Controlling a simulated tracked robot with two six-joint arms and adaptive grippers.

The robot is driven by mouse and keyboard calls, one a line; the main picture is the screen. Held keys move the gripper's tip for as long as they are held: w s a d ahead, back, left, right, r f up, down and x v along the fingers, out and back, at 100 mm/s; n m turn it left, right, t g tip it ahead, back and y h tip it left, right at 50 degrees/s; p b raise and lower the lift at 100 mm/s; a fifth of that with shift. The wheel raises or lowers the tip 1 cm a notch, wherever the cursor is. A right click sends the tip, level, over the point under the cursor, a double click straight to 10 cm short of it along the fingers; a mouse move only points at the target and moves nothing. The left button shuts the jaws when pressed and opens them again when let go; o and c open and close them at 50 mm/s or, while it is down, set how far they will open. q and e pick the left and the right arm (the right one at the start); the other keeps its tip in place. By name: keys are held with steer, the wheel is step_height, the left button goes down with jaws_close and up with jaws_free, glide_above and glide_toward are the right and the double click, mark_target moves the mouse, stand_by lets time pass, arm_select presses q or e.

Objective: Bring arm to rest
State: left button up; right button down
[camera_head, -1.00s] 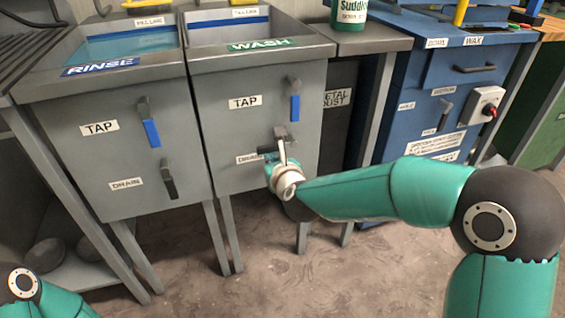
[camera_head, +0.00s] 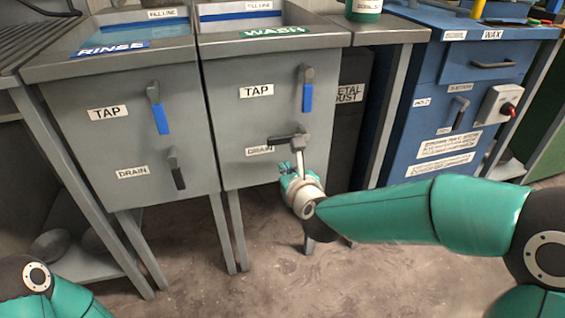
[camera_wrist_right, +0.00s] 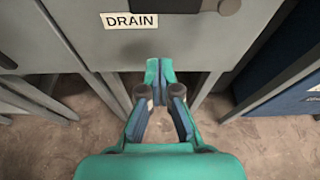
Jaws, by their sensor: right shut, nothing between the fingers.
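My right gripper (camera_head: 288,172) is shut and empty, just below the dark drain handle (camera_head: 290,139) of the wash sink (camera_head: 262,100). The handle lies roughly sideways, partly over its DRAIN label. In the right wrist view, my fingertips (camera_wrist_right: 159,72) are together and point at the sink front below the DRAIN label (camera_wrist_right: 130,20). The drain handle (camera_wrist_right: 222,5) is at the top edge there. My left arm shows only at the lower left corner of the head view, and its gripper is out of frame.
The rinse sink (camera_head: 135,140) stands at left, its drain handle (camera_head: 176,168) hanging down. A blue wax cabinet (camera_head: 440,100) with a red-knobbed switch (camera_head: 507,108) stands at right. Sink legs reach the concrete floor (camera_head: 200,290), open in front.

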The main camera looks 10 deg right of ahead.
steer(key=v, duration=0.5)
steer(key=s+d+f+n+g+p, duration=0.2)
steer(key=s+d+f+g, duration=0.1)
steer(key=f, duration=0.8)
steer(key=s+d+f+n+g+p, duration=0.1)
steer(key=s+d+f+g+p, duration=0.25)
steer(key=f, duration=0.75)
steer(key=s+a+f+n+g+y, duration=0.1)
steer(key=s+a+f+n+g, duration=0.1)
steer(key=s+f+n, duration=0.5)
steer(key=s+a+f+n+g+y, duration=0.1)
steer(key=s+a+n+g, duration=0.15)
steer(key=s+n, duration=0.65)
steer(key=s+a+f+n+g+y, duration=0.1)
steer(key=s+a+f+n+g, duration=0.2)
steer(key=n, duration=0.9)
step_height(320, 180, up, 37)
steer(key=d+n+p, duration=0.1)
steer(key=p, duration=3.7)
steer(key=shift+r+n+t+p, duration=0.15)
steer(key=shift+n+t+p, duration=0.15)
steer(key=shift+p, duration=0.05)
